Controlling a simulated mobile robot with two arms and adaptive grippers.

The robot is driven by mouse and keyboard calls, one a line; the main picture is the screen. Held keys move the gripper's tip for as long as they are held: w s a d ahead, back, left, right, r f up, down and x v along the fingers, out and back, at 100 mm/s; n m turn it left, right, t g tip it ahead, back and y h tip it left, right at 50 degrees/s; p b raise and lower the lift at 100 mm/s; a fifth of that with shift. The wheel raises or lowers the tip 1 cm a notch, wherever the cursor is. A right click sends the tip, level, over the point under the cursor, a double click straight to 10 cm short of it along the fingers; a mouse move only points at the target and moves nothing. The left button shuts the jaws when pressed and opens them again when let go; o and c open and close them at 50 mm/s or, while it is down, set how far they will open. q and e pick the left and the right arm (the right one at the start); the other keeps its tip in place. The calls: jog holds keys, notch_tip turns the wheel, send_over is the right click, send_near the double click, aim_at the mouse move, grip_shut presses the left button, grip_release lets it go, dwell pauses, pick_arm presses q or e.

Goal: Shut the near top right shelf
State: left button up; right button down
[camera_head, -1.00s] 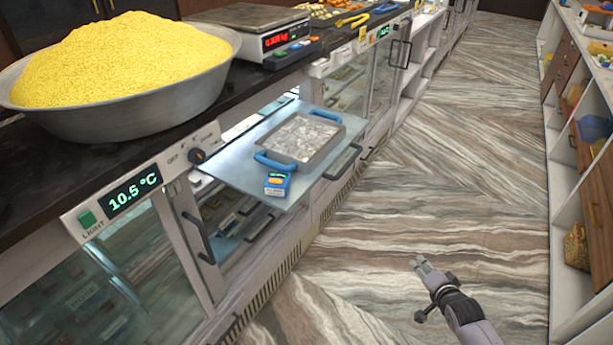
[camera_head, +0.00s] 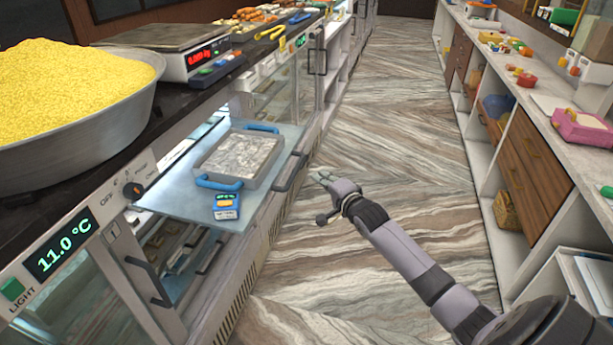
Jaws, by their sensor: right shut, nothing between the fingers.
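The pulled-out top shelf (camera_head: 185,181) sticks out of the glass display counter at the left, below the black countertop. On it are a metal tray with blue handles (camera_head: 238,160) and a small blue and yellow box (camera_head: 226,206). The shelf has a dark handle (camera_head: 289,172) along its outer edge. My right gripper (camera_head: 322,177) is shut and empty, over the aisle just to the right of the shelf handle, with a small gap seen between them. My left gripper is not in view.
A big bowl of yellow grains (camera_head: 75,120) and a scale (camera_head: 180,47) stand on the countertop. Another dark door handle (camera_head: 148,282) is at the lower left. Shelving with wooden drawers (camera_head: 530,160) lines the right side. The marble-patterned floor (camera_head: 400,135) between is clear.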

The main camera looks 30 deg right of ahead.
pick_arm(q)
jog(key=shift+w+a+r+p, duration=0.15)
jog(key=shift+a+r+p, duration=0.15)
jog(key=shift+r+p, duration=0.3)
pick_arm(e)
jog(key=w+a, duration=0.1)
jog(key=w, duration=0.1)
jog(key=w+a+f, duration=0.1)
jog(key=shift+w+a, duration=0.2)
jog(key=shift+w, duration=0.2)
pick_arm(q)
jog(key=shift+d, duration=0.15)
